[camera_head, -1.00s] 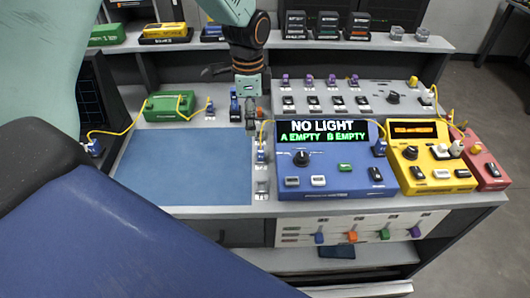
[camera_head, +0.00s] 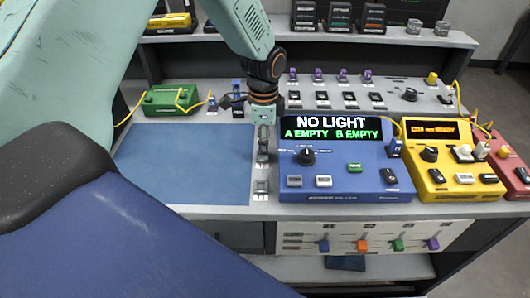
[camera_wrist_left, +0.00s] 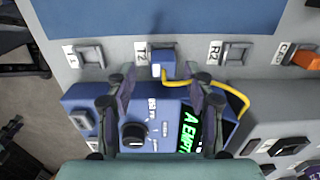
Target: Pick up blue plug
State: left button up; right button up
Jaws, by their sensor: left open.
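A blue plug (camera_wrist_left: 162,66) with a yellow cable sits in the holder marked T2 in the left wrist view. My left gripper (camera_wrist_left: 162,82) is open, with one finger on either side of the plug's line and the plug near the gap between the fingertips. I cannot tell whether a finger touches it. In the head view my left gripper (camera_head: 262,138) points down over the column of holders beside the blue splicer (camera_head: 340,183), and hides most of that plug. Another blue plug (camera_head: 395,147) is at the splicer's right side. My right gripper is not in view.
A blue mat (camera_head: 185,165) lies left of the holders and is clear. A green box (camera_head: 170,100) stands behind it. A yellow device (camera_head: 450,185) and a red device (camera_head: 510,165) stand right of the splicer. Empty-looking holders T1 (camera_wrist_left: 89,55) and R2 (camera_wrist_left: 235,53) flank the plug.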

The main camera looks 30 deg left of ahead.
pick_arm(q)
jog(key=shift+s+a+f, duration=0.2)
jog(key=shift+s+f, duration=0.05)
jog(key=shift+f, duration=0.4)
jog(key=shift+a+f, duration=0.25)
jog(key=shift+f, duration=0.05)
jog(key=shift+w+a+f, duration=0.1)
jog(key=shift+w+f, duration=0.05)
jog(key=shift+f, duration=0.05)
jog(key=shift+w, duration=0.25)
jog(key=shift+w+d, duration=0.1)
jog(key=shift+d, duration=0.35)
jog(key=shift+c, duration=0.7)
jog(key=shift+s+r, duration=0.15)
jog(key=shift+s, duration=0.1)
jog(key=shift+c, duration=0.8)
jog(key=shift+s+a, duration=0.15)
jog(key=shift+a, duration=0.15)
jog(key=c, duration=0.3)
jog(key=shift+w, duration=0.2)
jog(key=shift+c, duration=1.4)
jog(key=shift+d, duration=0.1)
jog(key=shift+c, duration=0.8)
